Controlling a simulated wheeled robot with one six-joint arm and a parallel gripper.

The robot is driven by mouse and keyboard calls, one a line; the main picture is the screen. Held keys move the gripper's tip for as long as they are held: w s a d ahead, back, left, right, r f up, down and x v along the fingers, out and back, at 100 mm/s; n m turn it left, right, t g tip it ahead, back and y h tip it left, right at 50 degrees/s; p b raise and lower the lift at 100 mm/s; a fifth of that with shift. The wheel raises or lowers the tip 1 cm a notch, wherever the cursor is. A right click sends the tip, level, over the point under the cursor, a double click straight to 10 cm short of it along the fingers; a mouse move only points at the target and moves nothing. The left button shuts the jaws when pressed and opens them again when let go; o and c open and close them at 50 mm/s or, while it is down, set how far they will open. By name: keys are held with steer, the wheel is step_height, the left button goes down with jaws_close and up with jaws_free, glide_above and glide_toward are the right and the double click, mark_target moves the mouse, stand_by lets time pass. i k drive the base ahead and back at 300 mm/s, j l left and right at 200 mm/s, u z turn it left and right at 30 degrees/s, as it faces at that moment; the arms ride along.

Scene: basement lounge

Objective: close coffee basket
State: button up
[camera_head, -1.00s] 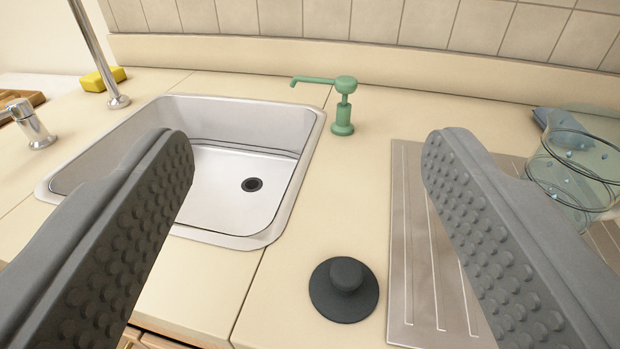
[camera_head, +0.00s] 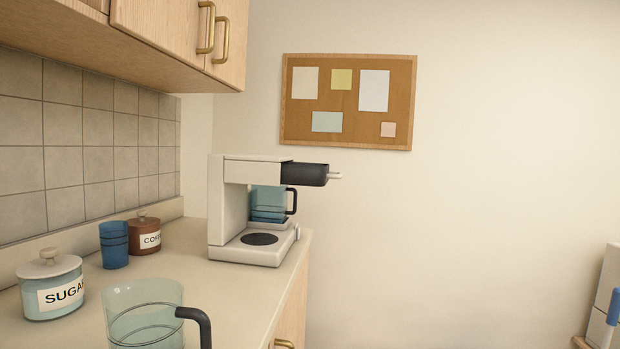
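The white coffee machine (camera_head: 229,200) stands near the far end of the counter. Its dark coffee basket (camera_head: 303,174) sticks out to the right from the upper part of the machine, with a pale handle (camera_head: 334,176) at its outer end. The dark round plate (camera_head: 259,239) on the machine's base is bare. A blue see-through jug (camera_head: 268,200) with a black handle shows under the machine's head, apparently behind the plate. My gripper is not in view.
On the counter (camera_head: 190,290) stand a clear jug (camera_head: 145,315) with a dark handle, a sugar jar (camera_head: 50,288), a blue cup (camera_head: 114,245) and a brown coffee jar (camera_head: 144,235). A cupboard (camera_head: 180,35) hangs above left. The space right of the machine is open.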

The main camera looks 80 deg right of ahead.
mark_target(293, 173)
steer(key=z, duration=2.3)
steer(key=i+l, duration=0.1)
steer(key=k+l, duration=0.05)
steer(key=l, duration=0.05)
